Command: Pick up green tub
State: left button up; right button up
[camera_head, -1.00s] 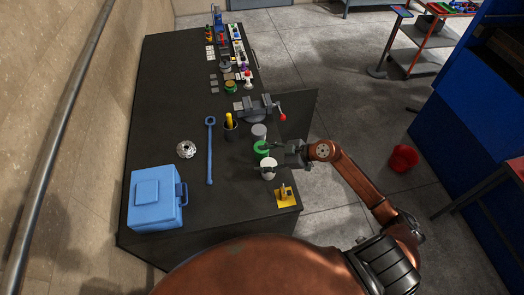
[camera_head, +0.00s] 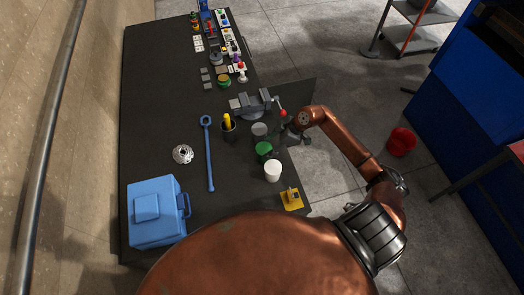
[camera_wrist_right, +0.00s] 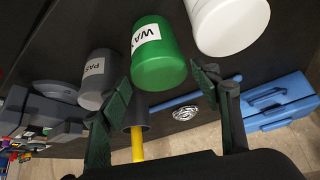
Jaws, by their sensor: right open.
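The green tub (camera_head: 264,149) stands on the dark bench between a white tub (camera_head: 272,171) and a grey tub (camera_head: 260,130). In the right wrist view the green tub (camera_wrist_right: 160,62) has a white label reading "WAX". My right gripper (camera_head: 284,138) is open and empty, just right of the green and grey tubs. In the wrist view its two fingers (camera_wrist_right: 168,82) point towards the green tub, one to each side, with the tub ahead of them. Contact cannot be made out. My left gripper is not in view.
A black cup with a yellow-handled tool (camera_head: 229,128), a blue wrench (camera_head: 209,155) and a blue toolbox (camera_head: 155,210) are to the left. A vise (camera_head: 257,103) stands behind. A yellow block (camera_head: 291,198) lies near the front edge. The bench's left middle is fairly clear.

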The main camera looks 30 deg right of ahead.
aim_at(267, 148)
jog(key=f, duration=0.2)
jog(key=f+p, duration=0.1)
jog(key=shift+w+a, duration=0.35)
jog(key=shift+a, duration=0.05)
jog(key=shift+x, duration=1.05)
jog(key=c, duration=1.1)
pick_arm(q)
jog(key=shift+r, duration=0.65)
pick_arm(e)
jog(key=shift+c, duration=0.4)
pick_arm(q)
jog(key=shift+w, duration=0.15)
pick_arm(e)
jog(key=shift+r, duration=0.1)
